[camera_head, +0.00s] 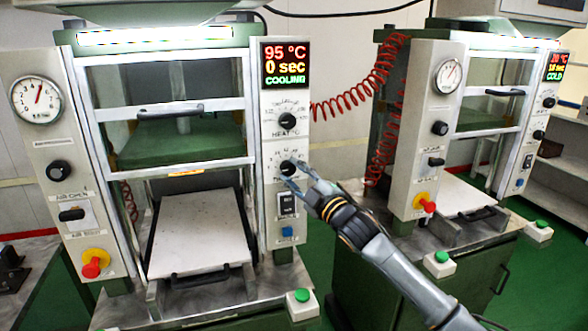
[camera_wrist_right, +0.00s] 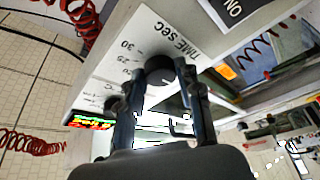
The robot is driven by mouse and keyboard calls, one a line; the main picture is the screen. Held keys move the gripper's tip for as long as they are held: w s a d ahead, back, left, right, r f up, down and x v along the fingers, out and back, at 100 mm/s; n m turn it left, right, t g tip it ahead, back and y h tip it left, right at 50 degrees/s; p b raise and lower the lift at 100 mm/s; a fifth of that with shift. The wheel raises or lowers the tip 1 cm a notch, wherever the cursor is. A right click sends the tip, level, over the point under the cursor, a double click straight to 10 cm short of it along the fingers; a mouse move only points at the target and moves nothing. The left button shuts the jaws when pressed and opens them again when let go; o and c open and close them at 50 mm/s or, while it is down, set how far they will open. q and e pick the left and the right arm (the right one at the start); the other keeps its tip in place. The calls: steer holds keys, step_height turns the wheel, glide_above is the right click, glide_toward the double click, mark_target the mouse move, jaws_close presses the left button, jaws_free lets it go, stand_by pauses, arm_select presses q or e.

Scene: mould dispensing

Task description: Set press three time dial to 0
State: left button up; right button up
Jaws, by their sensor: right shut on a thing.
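The near press (camera_head: 160,46) has a display (camera_head: 285,63) reading 95 °C, 0 sec, COOLING. Its black time dial (camera_head: 288,168) is the lower of two dials on the right-hand panel, below the heat dial (camera_head: 287,121). My right gripper (camera_head: 296,176) reaches it from the lower right. In the right wrist view, the black dial (camera_wrist_right: 160,66) sits between the fingers of my right gripper (camera_wrist_right: 158,80), which are shut on it. A TIME SEC scale (camera_wrist_right: 155,38) shows beside the dial. The dial's pointer is hidden. My left gripper is out of view.
A switch (camera_head: 287,205) and a blue button (camera_head: 287,232) sit below the time dial. A second press (camera_head: 435,140) stands to the right, with a red coiled hose (camera_head: 352,96) between the presses. Green buttons (camera_head: 302,295) stand in front.

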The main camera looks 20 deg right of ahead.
steer(key=shift+r+n, duration=0.2)
steer(key=shift+n, duration=0.2)
steer(key=o, duration=1.2)
steer(key=shift+c, duration=0.2)
steer(key=shift+f, duration=0.1)
steer(key=shift+s+d, duration=0.1)
steer(key=shift+s, duration=0.1)
steer(key=v, duration=1.1)
steer(key=shift+s+d, duration=0.25)
